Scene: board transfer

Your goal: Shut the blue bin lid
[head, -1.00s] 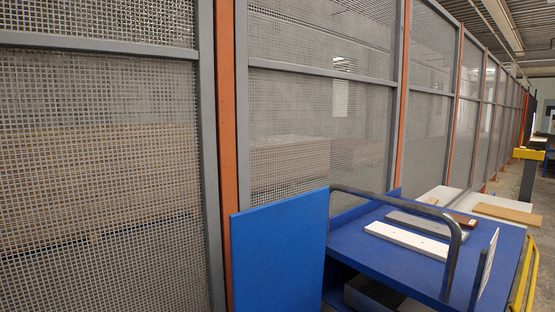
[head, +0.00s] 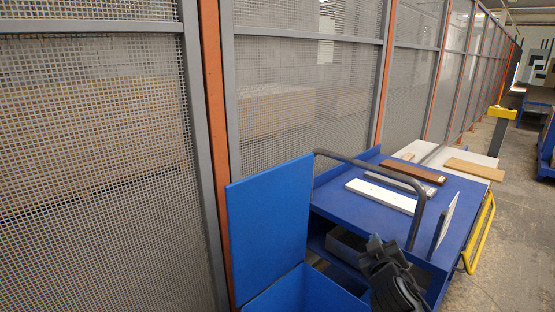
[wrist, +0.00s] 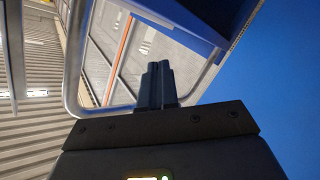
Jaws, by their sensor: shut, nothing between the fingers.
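The blue bin (head: 305,291) is at the bottom middle of the head view, only its upper part in frame. Its blue lid (head: 268,217) stands upright, open, hinged on the side toward the mesh fence. My gripper (head: 380,247) is in the head view just right of the bin, in front of the blue cart, apart from the lid. In the wrist view my gripper (wrist: 158,68) has its fingers together with nothing between them.
A blue cart (head: 375,219) with a grey tube handle (head: 376,166) stands right of the bin, carrying white and brown boards. A mesh fence (head: 110,150) runs behind. A yellow rail (head: 480,235) is at the cart's right. Open floor (head: 510,240) lies farther right.

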